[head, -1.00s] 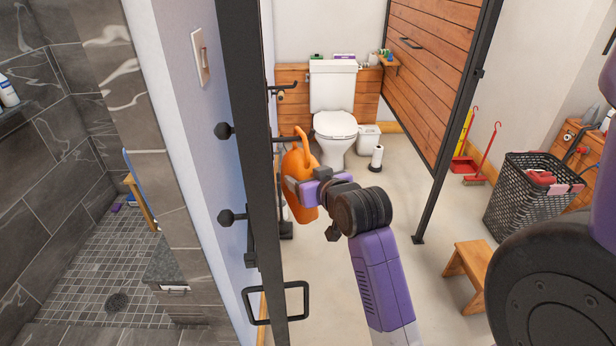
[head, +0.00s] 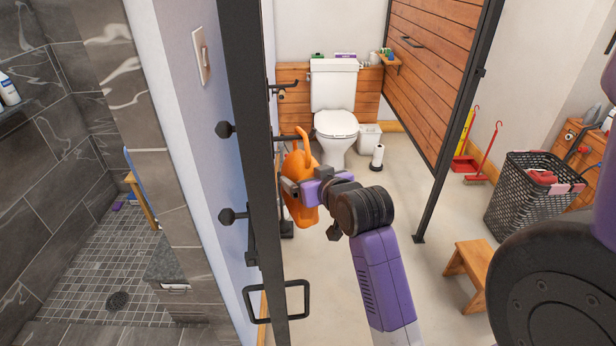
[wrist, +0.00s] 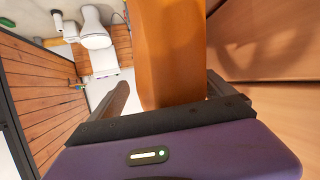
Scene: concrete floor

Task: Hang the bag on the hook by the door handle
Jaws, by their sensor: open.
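The orange bag (head: 301,206) is upright just right of the dark door frame, its handle loops sticking up. A black door handle (head: 307,300) is low on the frame. Two black knob-ended pegs, an upper one (head: 225,130) and a lower one (head: 227,217), stick out left of the frame. A dark bar behind the bag is partly hidden, and I cannot tell which part is the hook.
A white toilet (head: 336,125) stands at the back, with a paper roll stand (head: 377,157) beside it. A wooden stool (head: 470,262) and a dark basket (head: 520,195) are at the right. The floor between is clear. A tiled shower is at the left.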

